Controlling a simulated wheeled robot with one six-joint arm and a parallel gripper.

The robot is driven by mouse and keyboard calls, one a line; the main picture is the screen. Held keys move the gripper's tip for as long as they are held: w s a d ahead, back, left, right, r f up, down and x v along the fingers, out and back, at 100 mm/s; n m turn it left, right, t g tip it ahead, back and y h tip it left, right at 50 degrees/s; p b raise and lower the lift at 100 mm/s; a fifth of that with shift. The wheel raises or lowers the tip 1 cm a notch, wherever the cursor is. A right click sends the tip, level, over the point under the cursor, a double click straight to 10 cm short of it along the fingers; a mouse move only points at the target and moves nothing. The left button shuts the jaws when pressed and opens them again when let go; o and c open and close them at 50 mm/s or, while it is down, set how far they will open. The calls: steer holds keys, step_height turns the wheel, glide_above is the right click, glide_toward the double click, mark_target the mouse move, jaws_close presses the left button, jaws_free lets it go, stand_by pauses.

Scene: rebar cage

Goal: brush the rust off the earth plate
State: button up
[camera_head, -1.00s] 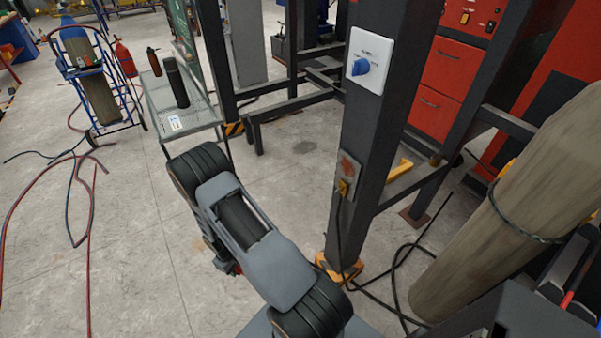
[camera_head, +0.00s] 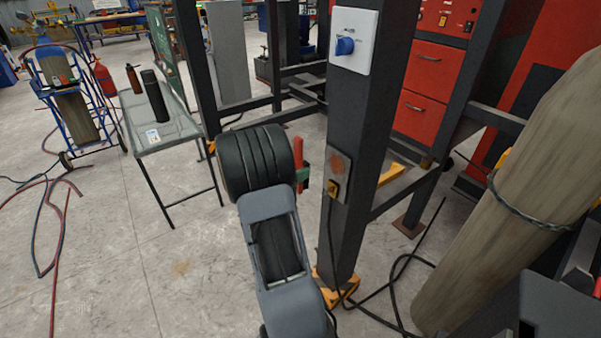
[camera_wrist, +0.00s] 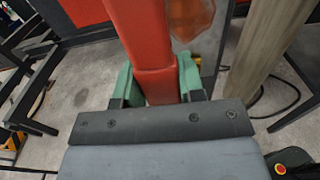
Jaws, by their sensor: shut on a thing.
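The earth plate (camera_head: 341,172) is a small grey plate on the dark steel post, with a brown-orange rust patch on its upper part and a yellow clamp with a black cable at its lower edge. In the wrist view the rusty patch (camera_wrist: 190,14) shows at the top, right of the handle. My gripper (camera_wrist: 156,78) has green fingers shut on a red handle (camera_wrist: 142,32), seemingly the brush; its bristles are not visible. In the head view the red handle (camera_head: 299,158) stands roughly upright just left of the plate. I cannot tell whether it touches.
A white box with a blue rotary switch (camera_head: 355,42) sits above the plate on the post (camera_head: 372,110). A large wooden-looking cylinder (camera_head: 510,190) leans at the right. Black cables lie near the post's yellow foot (camera_head: 336,288). A small metal table (camera_head: 172,131) stands at the left.

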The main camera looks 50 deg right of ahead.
mark_target(346, 166)
steer(key=shift+s+d+r, duration=0.25)
steer(key=shift+d+r, duration=0.25)
steer(key=shift+r, duration=0.1)
steer(key=shift+x, duration=2.65)
steer(key=shift+b+x, duration=0.3)
steer(key=shift+x, duration=0.65)
steer(key=shift+r, duration=0.1)
steer(key=shift+s+a, duration=0.35)
steer(key=shift+s, duration=0.55)
steer(key=shift+s+a, duration=0.35)
steer(key=shift+s, duration=0.55)
steer(key=shift+s+a+b, duration=0.25)
steer(key=shift+s+b, duration=0.05)
steer(key=shift+s, duration=0.65)
steer(key=shift+s+a+b, duration=0.25)
steer(key=shift+s, duration=0.75)
